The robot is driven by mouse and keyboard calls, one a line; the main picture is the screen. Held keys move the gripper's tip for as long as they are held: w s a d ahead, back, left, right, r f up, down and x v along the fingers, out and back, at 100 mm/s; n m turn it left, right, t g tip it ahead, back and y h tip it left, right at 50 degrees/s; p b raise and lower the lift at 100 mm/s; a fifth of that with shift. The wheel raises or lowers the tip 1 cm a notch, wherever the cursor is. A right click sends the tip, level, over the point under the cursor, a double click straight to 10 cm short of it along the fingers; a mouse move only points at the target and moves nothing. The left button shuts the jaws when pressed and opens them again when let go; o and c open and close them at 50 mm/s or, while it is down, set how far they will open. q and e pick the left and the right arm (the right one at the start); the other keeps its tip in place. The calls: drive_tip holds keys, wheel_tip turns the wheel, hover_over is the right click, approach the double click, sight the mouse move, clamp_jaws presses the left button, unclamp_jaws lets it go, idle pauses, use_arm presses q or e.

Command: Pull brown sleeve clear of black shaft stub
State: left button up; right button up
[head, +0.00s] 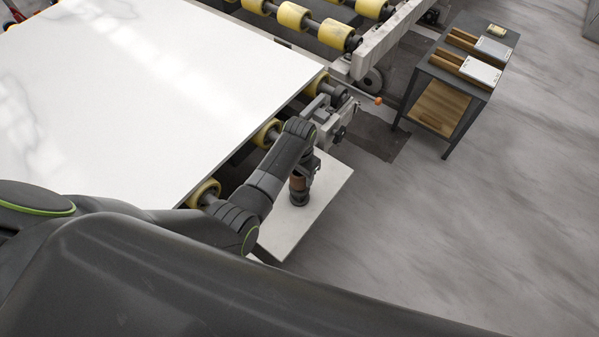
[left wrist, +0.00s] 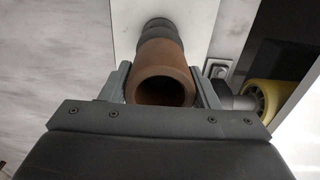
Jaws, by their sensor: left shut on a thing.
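The brown sleeve (left wrist: 160,60) is a hollow tube, its open mouth facing my left wrist camera. It also shows small in the head view (head: 298,183), below my left gripper (head: 305,172). In the left wrist view, the two fingers of my left gripper (left wrist: 162,82) press on either side of the sleeve. The dark shaft stub (left wrist: 158,29) lies in line beyond the sleeve's far end; in the head view, the stub (head: 299,198) stands on a pale plate. Whether the stub's end is inside the sleeve is hidden. My right gripper is out of view.
A large white slab (head: 130,90) on yellow rollers (head: 267,132) lies close left of the stub. The pale plate (head: 325,195) is under the stub. A dark cart (head: 470,50) with trays stands at upper right. The grey floor at right is clear.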

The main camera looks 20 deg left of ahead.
use_arm(q)
drive_tip(key=shift+r+p, duration=1)
drive_tip(key=shift+r, duration=0.05)
drive_tip(key=shift+r+p, duration=0.8)
drive_tip(key=shift+r, duration=0.25)
wheel_tip(320, 180, up, 6)
